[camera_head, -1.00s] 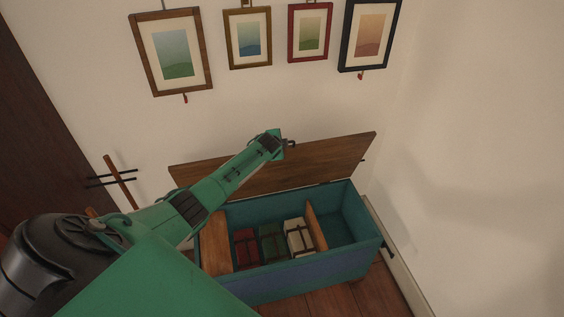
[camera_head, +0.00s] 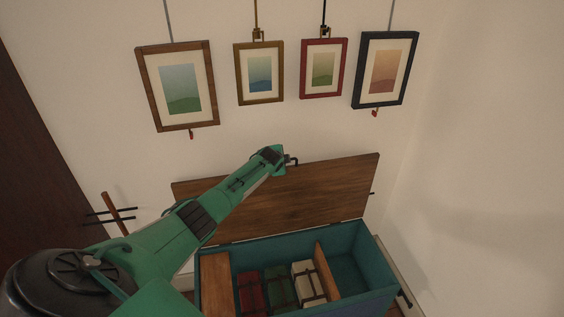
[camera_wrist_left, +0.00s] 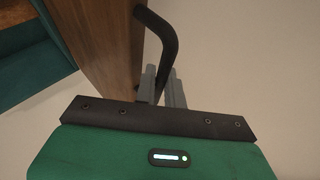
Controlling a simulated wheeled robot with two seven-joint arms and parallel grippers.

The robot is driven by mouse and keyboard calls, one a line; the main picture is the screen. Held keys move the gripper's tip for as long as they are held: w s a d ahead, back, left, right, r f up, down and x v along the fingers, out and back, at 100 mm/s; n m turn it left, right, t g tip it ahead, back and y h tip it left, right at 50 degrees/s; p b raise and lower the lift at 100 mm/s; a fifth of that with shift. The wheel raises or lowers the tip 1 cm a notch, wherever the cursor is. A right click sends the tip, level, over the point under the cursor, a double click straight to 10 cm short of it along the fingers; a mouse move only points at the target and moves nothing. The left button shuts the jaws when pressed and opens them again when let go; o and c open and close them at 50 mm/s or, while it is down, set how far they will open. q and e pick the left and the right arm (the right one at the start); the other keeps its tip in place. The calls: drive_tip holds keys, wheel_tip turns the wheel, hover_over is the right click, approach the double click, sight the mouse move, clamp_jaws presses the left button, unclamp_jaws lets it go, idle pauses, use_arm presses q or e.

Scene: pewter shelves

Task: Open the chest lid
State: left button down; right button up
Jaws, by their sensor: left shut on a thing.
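The teal chest (camera_head: 384,275) stands against the wall with its brown wooden lid (camera_head: 320,200) raised, standing steeply up at the back. My left arm comes in from the left, and my left gripper (camera_head: 285,160) is at the lid's upper edge. In the left wrist view my left gripper (camera_wrist_left: 162,88) is shut on the black bent handle (camera_wrist_left: 168,40) of the lid. The lid's wood (camera_wrist_left: 105,45) runs along the left of that view. My right gripper is not in view.
The open chest holds a red bundle (camera_head: 251,292), a green bundle (camera_head: 279,286) and a cream bundle (camera_head: 308,284) between wooden dividers. Framed pictures hang on the wall above, including a red-framed one (camera_head: 342,70). A wooden post with black bars (camera_head: 112,213) stands at left.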

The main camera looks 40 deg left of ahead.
use_arm(q)
drive_tip(key=c, duration=1.5)
unclamp_jaws()
drive_tip(key=shift+s+d, duration=0.1)
drive_tip(key=shift+s, duration=0.05)
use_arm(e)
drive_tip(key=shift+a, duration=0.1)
use_arm(q)
drive_tip(key=b+v, duration=0.1)
drive_tip(key=v, duration=1.2)
drive_tip(key=shift+s+r, duration=0.25)
drive_tip(key=shift+r, duration=0.05)
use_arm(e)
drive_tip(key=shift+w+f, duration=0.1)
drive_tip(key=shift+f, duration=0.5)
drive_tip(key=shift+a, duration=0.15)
